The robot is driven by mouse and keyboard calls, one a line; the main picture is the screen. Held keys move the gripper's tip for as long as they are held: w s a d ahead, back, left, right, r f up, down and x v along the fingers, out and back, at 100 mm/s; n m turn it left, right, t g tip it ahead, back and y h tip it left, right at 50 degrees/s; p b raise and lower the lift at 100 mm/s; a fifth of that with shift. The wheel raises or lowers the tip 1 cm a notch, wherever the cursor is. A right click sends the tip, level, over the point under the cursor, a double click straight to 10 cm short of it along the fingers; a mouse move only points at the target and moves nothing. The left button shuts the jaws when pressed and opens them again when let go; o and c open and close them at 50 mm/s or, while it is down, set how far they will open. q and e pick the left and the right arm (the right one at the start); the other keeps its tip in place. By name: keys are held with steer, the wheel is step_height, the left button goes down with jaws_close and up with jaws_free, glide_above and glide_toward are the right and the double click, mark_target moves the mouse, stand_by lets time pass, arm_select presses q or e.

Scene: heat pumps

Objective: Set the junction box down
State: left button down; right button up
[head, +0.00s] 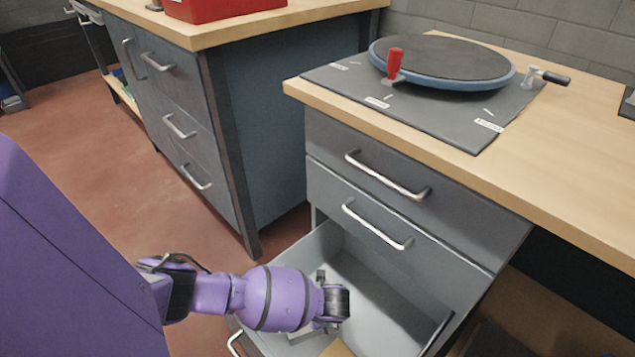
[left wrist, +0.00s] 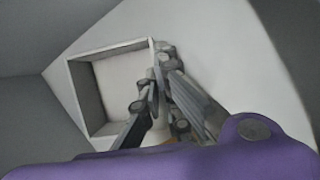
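The junction box (left wrist: 85,98) shows in the left wrist view as a pale, open, square box with its hollow side toward the camera. My left gripper (left wrist: 156,85) is at its right wall, with the fingers closed together around that wall. In the head view my left arm reaches down into the open bottom drawer (head: 375,290), and the left gripper (head: 326,328) is low inside it. Only a pale sliver beneath the gripper may be the box there; the wrist hides the rest. I cannot tell whether the box touches the drawer floor. My right gripper is not in view.
A tan piece (head: 338,349) lies in the drawer near the gripper. The worktop (head: 590,150) above carries a grey mat with a round turntable (head: 440,62) and a red-handled clamp (head: 394,66). A red bin (head: 215,8) stands on the other cabinet.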

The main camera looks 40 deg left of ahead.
arm_select(q)
steer(key=c, duration=2)
jaws_free()
